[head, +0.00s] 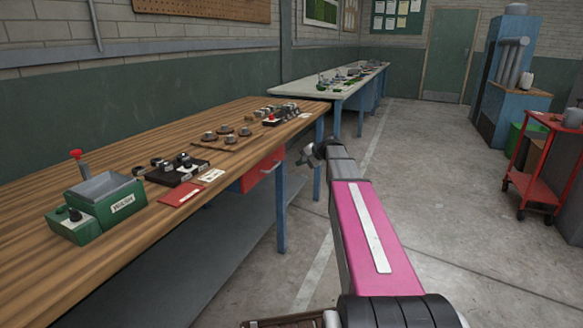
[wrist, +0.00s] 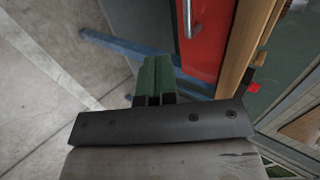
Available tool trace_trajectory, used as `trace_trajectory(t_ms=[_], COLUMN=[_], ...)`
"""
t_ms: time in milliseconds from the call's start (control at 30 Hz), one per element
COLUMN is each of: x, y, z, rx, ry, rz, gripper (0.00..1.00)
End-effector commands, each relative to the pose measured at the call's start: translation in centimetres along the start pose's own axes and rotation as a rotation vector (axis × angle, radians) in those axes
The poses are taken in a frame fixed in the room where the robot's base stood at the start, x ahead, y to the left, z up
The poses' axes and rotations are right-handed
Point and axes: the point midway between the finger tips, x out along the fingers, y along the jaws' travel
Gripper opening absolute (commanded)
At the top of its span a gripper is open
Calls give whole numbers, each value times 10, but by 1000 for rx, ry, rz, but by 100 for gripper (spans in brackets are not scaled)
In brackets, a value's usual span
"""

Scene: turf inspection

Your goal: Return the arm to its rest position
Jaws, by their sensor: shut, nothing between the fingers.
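My arm (head: 372,230), with a pink panel and a white stripe, reaches forward over the floor to the right of the wooden workbench (head: 150,118). Its far end is beside the bench's front edge, near the red drawer (head: 262,170). My gripper shows in the wrist view (wrist: 155,75) as two green fingers pressed together, with nothing between them. In the head view the fingers are too small to make out clearly. In the wrist view the red drawer front (wrist: 203,40) with its metal handle and the wooden bench edge (wrist: 246,45) lie to the right of the fingers.
A green box (head: 112,205), dark trays and metal parts stand on the bench. A pale second bench (head: 300,90) stands farther back. A red cart (head: 548,150) and a blue machine (head: 505,85) are on the right. The concrete floor (head: 440,170) between is clear.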

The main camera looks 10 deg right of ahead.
Motion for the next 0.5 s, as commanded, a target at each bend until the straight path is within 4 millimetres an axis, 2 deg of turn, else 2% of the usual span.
trace_trajectory(t_ms=[100,300,400,500], x=[-21,-39,-37,-23], y=[1,0,7,28], z=[1,1,9,34], rx=[1,0,-7,-30], ry=[1,0,-5,-18], rz=[0,1,20,81], gripper=[0,0,0,0])
